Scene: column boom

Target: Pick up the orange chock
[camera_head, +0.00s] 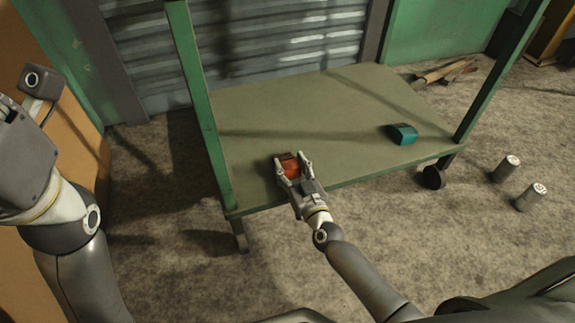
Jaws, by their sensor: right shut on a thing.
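The orange chock (290,167) is at the near left part of the green wheeled table's top (300,110). My right gripper (291,168) reaches in from the lower right and is shut on the chock, with one finger on each side of it. The fingers hide part of the chock. I cannot tell whether the chock touches the table top or is slightly above it. My left arm shows at the left edge, but its gripper is not clearly visible.
A teal chock-like block (402,133) lies on the table's right side. Green posts rise at the table's corners. Wood pieces (444,73) lie behind the table. The middle of the table top is clear.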

